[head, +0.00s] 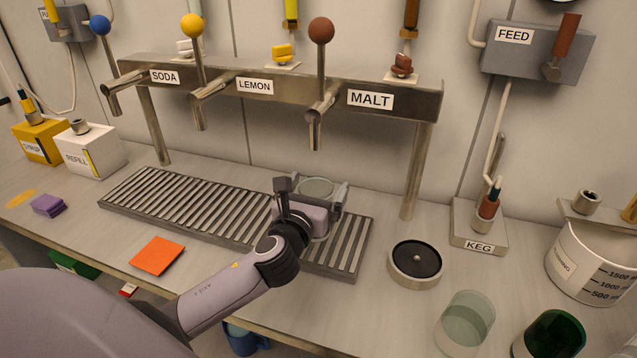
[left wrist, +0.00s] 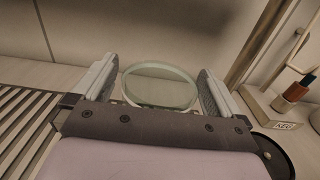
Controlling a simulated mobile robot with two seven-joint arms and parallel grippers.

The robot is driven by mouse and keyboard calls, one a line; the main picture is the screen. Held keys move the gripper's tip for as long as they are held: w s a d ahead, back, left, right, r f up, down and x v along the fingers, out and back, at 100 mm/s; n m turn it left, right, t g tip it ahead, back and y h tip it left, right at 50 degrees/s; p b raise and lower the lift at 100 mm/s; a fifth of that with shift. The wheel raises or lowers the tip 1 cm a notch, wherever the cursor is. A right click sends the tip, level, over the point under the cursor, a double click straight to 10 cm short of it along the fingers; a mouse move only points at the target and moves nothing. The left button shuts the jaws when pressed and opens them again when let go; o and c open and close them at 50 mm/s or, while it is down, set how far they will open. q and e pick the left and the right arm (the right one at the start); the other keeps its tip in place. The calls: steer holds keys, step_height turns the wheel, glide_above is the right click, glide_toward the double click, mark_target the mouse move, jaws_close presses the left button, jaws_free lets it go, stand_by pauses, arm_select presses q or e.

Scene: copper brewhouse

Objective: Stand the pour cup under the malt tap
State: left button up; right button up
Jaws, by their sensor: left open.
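A clear glass cup (head: 317,187), taken to be the pour cup, stands upright on the slatted drip tray (head: 170,205), near its right end. It is below the spout of the malt tap (head: 315,128), which has a brown ball handle. My left gripper (head: 313,203) is open, with its fingers on either side of the cup. In the left wrist view the cup's round rim (left wrist: 160,85) shows between the open fingers (left wrist: 158,92), with a gap at each side. The cup's lower part is mostly hidden by my gripper. My right gripper is not in view.
A black-topped round puck (head: 415,260), another clear glass (head: 465,320), a green glass (head: 550,335) and a measuring jug (head: 595,260) stand at the right. The KEG block (head: 478,230) is behind them. An orange square (head: 157,256) lies in front of the tray.

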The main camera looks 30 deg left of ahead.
arm_select(q)
steer(key=v, duration=0.3)
steer(key=shift+s+d+p, duration=0.1)
steer(key=shift+s+p, duration=0.2)
steer(key=shift+p, duration=0.1)
steer(key=v, duration=0.5)
steer(key=shift+s+r, duration=0.1)
steer(key=b+v, duration=0.1)
steer(key=v, duration=0.6)
steer(key=shift+s, duration=0.15)
stand_by(0.6)
